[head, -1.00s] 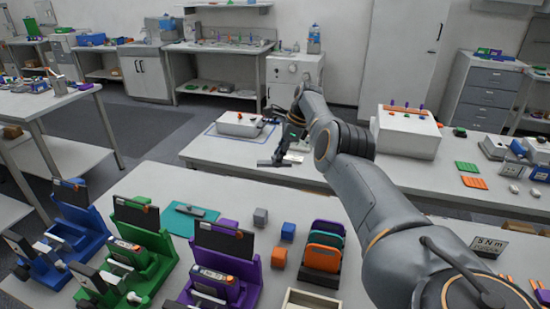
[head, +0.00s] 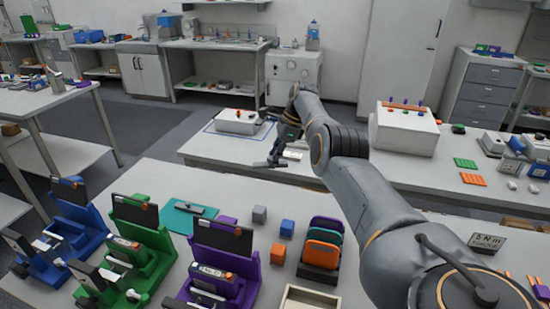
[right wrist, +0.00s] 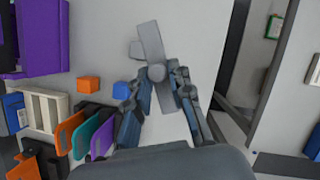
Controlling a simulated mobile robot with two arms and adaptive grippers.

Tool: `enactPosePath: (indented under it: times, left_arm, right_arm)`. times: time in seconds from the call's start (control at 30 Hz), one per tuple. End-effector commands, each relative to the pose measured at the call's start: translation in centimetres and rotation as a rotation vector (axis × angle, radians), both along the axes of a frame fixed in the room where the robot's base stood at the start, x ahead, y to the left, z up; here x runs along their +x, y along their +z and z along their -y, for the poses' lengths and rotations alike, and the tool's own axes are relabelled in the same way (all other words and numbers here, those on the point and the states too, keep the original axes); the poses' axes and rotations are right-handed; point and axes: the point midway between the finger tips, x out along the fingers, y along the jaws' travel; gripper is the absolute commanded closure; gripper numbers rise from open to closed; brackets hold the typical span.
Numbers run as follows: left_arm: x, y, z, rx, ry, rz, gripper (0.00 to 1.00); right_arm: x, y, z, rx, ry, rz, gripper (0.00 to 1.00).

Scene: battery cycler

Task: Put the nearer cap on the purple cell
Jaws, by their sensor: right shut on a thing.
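My right gripper (head: 279,153) is over the far side of the near table, beyond the coloured blocks. In the right wrist view its fingers (right wrist: 158,76) are closed on the round knob of a flat grey bar-like piece (right wrist: 150,38), perhaps a cap. The piece is held in the air, clear of any stand. The purple stand (head: 252,262), with a dark upright panel and a grey-and-orange device (head: 210,278) in it, is at the bottom centre-left, well away from the gripper. I cannot make out a separate cap beside it. My left gripper is not in view.
A green stand (head: 152,240) and a blue stand (head: 90,215) are left of the purple one. A teal mat (head: 180,222) is behind.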

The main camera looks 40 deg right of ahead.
Motion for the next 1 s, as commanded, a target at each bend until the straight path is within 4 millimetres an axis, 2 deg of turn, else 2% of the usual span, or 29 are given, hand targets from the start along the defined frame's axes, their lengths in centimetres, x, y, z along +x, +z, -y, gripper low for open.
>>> enactPosePath:
  times: [0.23, 0.43, 0.73, 0.83, 1.0]
  left_arm:
    - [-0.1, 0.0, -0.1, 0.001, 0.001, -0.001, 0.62]
    - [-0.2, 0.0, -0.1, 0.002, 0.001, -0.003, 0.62]
    - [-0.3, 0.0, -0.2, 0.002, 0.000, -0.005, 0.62]
    - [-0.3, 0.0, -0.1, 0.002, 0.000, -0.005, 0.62]
    - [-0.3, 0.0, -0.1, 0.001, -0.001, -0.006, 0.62]
  right_arm:
    - [0.0, -0.1, -0.2, 0.001, 0.013, 0.001, 0.96]
    - [0.6, -0.7, -2.8, -0.004, 0.127, 0.000, 0.96]
    - [0.8, -0.8, -3.4, -0.004, 0.154, 0.001, 0.96]
    - [1.1, -0.7, -4.5, -0.004, 0.192, 0.000, 0.96]
    - [1.2, -0.6, -5.0, 0.000, 0.204, 0.001, 0.96]
